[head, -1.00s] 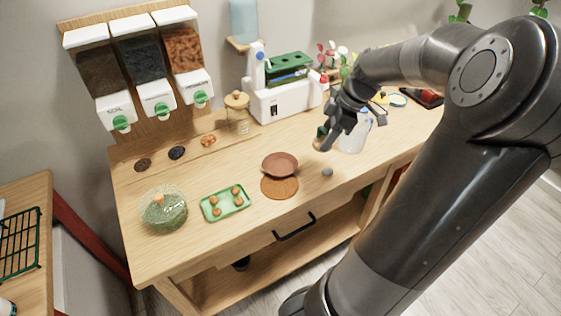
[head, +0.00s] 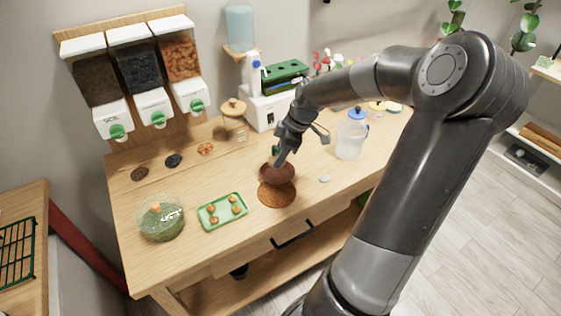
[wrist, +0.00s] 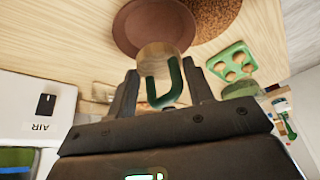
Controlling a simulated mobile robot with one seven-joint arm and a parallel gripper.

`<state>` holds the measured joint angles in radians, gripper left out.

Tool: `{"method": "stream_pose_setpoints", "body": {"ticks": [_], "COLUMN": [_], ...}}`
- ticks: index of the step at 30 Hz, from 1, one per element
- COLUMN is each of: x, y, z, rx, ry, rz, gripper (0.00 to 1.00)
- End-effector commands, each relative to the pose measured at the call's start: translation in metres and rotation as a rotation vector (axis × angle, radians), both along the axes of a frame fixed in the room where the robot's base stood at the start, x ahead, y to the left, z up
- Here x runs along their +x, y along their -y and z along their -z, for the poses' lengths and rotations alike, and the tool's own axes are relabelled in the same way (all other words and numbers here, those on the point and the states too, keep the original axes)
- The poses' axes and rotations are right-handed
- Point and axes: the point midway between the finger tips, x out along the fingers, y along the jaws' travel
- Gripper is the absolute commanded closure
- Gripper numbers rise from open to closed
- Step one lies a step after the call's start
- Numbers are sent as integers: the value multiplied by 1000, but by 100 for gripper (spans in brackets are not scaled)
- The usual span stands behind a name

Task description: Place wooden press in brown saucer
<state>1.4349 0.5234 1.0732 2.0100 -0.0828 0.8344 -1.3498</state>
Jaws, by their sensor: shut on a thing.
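My gripper (head: 281,157) is shut on the wooden press, a pale wooden disc (wrist: 157,52) with a green loop handle (wrist: 166,92) between the fingers in the wrist view. In the head view the press is mostly hidden by the gripper. The brown saucer (head: 284,176) is a round, shallow dish; it also shows in the wrist view (wrist: 135,22). The press overlaps the saucer's rim in the wrist view, and the gripper is over the saucer's back part in the head view. I cannot tell whether press and saucer touch.
A round cork mat (head: 277,195) lies beside the saucer, toward the table's front. A green tray (head: 210,224) with several small brown pieces and a glass terrarium (head: 162,222) are at left. A blue-lidded jug (head: 350,140) stands at right, and a lidded jar (head: 234,126) behind.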

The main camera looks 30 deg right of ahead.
Motion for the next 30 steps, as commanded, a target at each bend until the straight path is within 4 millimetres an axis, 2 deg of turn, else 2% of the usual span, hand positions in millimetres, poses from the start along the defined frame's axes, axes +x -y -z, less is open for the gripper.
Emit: {"method": "stream_pose_setpoints", "body": {"ticks": [7, 25, 26, 30], "x": [-1, -1, -1, -1], "y": [-1, 0, 0, 0], "z": [34, 46, 46, 46], "rx": [3, 1, 1, 1], "ry": [-2, -1, -1, -1], "rz": [-2, 0, 0, 0], "gripper": [77, 77, 52, 40]}}
